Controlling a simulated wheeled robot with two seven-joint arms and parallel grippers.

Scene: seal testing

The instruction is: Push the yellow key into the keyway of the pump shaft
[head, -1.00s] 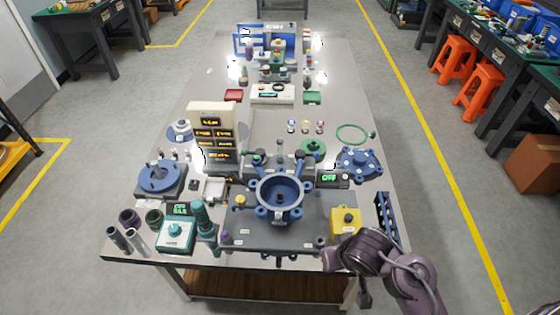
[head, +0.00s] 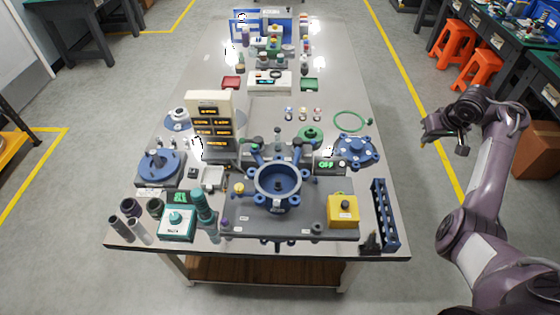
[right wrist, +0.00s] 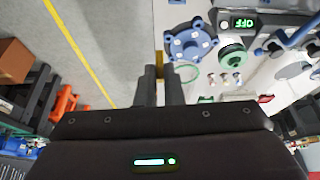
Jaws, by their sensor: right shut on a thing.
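My right gripper (head: 424,138) is raised off the right side of the table in the head view. In the right wrist view its two fingers (right wrist: 160,88) are shut on a small yellow piece, the yellow key (right wrist: 159,62), which sticks out past the fingertips. The blue pump housing (head: 278,186) stands on a dark grey base plate (head: 262,236) at the near middle of the table, well left of the gripper. The pump shaft and its keyway are too small to make out inside the housing. My left gripper is not in view.
A yellow box (head: 343,210) sits on the plate's right part. A blue rack (head: 385,212) and a small dark stand (head: 371,243) are at the near right corner. A blue flanged cover (head: 356,150) and a green ring (head: 350,121) lie behind.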

